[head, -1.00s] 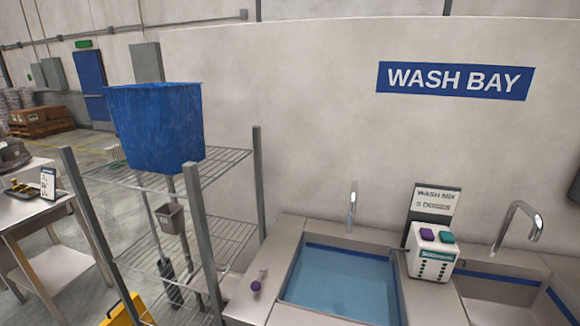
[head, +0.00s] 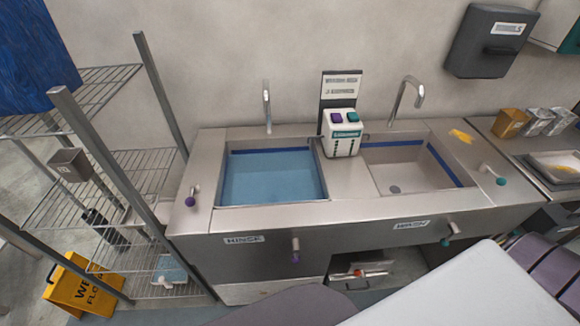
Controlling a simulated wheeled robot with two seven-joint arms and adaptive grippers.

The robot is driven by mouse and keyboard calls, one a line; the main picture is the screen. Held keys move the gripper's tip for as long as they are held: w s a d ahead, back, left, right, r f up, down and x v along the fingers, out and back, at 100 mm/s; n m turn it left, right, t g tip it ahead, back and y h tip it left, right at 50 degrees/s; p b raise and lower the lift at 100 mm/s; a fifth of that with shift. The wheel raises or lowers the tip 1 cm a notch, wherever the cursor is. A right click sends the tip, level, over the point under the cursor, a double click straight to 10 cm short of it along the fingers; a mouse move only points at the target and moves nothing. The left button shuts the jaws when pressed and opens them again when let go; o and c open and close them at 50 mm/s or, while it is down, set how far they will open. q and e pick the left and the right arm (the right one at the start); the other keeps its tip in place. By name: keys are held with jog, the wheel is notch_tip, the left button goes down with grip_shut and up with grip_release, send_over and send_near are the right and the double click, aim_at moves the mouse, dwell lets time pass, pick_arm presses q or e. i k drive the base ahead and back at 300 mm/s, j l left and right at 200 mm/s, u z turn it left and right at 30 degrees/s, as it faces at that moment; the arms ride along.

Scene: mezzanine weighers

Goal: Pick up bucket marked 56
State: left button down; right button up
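I see no bucket with a readable 56. A small grey container (head: 70,165) hangs on the wire rack at the left, with a mark too small to read. A large blue bin (head: 35,60) stands on the rack's top shelf, cut off by the left edge; no number shows on it. Small containers, one tan (head: 509,123) and several grey (head: 538,121), stand at the right; any marks on them are unreadable. Neither gripper is in view.
A steel double sink (head: 255,214) stands against the wall, its left basin holding blue water. A wire rack (head: 148,165) is at the left, with a yellow wet-floor sign (head: 75,290) in front. A white dispenser (head: 341,133) sits between the basins. A dark wall dispenser (head: 490,42) hangs above right.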

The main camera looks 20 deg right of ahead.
aim_at(532, 123)
jog(key=k+l+z, duration=0.4)
jog(key=l, duration=0.4)
jog(key=k+l+z, duration=0.15)
jog(key=l+z, duration=0.25)
jog(key=l, duration=0.45)
jog(key=k+l+z, duration=0.1)
jog(key=l+z, duration=0.3)
jog(key=l, duration=0.5)
jog(key=l+z, duration=0.4)
jog(key=l, duration=0.55)
jog(key=i, duration=0.05)
